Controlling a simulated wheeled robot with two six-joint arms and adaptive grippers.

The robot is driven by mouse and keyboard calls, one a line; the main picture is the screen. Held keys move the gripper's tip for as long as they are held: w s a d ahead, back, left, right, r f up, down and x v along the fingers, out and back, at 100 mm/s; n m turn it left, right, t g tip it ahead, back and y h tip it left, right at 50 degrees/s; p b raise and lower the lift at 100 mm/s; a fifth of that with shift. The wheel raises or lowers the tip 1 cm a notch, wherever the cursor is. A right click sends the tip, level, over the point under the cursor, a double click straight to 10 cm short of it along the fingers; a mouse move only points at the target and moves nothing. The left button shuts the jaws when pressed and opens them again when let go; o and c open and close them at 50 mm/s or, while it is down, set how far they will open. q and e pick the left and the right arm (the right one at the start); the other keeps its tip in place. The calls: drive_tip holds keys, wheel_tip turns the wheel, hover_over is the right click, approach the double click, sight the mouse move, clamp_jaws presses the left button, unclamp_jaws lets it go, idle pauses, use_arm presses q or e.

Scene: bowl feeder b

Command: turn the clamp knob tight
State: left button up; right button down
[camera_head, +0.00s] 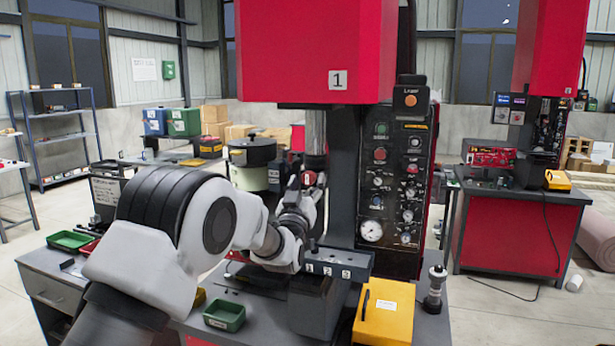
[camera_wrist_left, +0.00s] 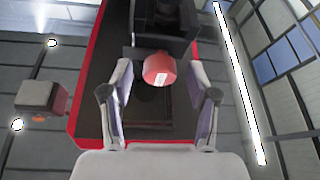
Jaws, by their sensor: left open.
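The red clamp knob (camera_wrist_left: 159,69) with a small white label shows in the left wrist view, at the far ends of my gripper fingers. In the head view it is a small red spot (camera_head: 308,178) beside the press column, partly hidden by my gripper. My left gripper (camera_head: 307,192) is at the knob. In the left wrist view my left gripper (camera_wrist_left: 161,75) is open, with one finger on each side of the knob and gaps visible between them. Contact is not visible. My right gripper is in neither view.
The red press head (camera_head: 315,50) hangs above, and a black control panel (camera_head: 397,175) stands to the right. A round feeder bowl (camera_head: 252,158) stands behind my arm. A green tray (camera_head: 224,315) and a yellow box (camera_head: 385,312) are on the bench.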

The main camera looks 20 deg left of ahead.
use_arm(q)
drive_tip(key=shift+w+r, duration=0.1)
drive_tip(key=shift+w, duration=0.3)
drive_tip(key=shift+s, duration=0.15)
drive_tip(key=shift+r, duration=0.1)
drive_tip(key=shift+c, duration=1.1)
clamp_jaws()
